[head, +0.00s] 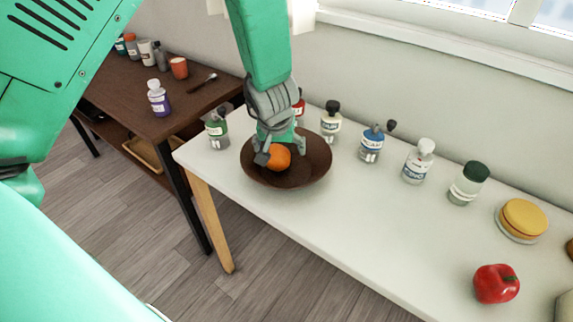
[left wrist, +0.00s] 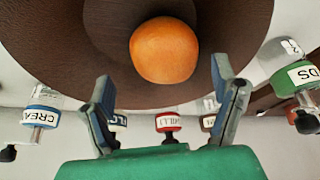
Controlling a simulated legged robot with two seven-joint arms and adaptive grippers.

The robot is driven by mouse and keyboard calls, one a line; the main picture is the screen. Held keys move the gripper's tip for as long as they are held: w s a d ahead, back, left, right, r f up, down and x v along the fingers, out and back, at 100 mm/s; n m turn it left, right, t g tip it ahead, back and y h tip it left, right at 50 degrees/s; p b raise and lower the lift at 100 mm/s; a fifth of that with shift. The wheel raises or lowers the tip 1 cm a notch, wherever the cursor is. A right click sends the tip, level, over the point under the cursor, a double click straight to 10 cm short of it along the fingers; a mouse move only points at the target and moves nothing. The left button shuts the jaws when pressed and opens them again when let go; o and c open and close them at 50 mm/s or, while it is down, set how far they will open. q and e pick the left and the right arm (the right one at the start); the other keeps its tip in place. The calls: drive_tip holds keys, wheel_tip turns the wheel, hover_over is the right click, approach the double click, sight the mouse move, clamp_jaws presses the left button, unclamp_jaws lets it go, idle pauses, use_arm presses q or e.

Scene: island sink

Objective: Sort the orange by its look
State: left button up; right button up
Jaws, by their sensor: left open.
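The orange (head: 278,157) lies in a dark brown round bowl (head: 311,172) on the white table. In the left wrist view the orange (left wrist: 164,50) rests on the bowl's brown surface (left wrist: 105,40), just beyond my fingertips. Its visible skin looks evenly orange. My left gripper (head: 279,149) reaches down over the bowl from above. In the left wrist view its two fingers (left wrist: 160,88) are spread apart, with nothing between them. In the head view the gripper hides part of the orange and the bowl's back. My right gripper is not seen.
Several labelled bottles, one blue (head: 371,143) and one with a dark green cap (head: 468,183), stand along the back of the white table (head: 350,212). A red apple (head: 495,284) and a yellow round thing (head: 522,219) lie at right. A brown table (head: 200,103) with more bottles stands at left.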

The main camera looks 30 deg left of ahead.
use_arm(q)
drive_tip(key=v, duration=0.6)
drive_tip(key=shift+a, duration=0.2)
drive_tip(key=shift+s+a+r, duration=0.1)
drive_tip(key=shift+s+r, duration=0.15)
drive_tip(key=shift+r, duration=0.2)
drive_tip(key=shift+d, duration=0.3)
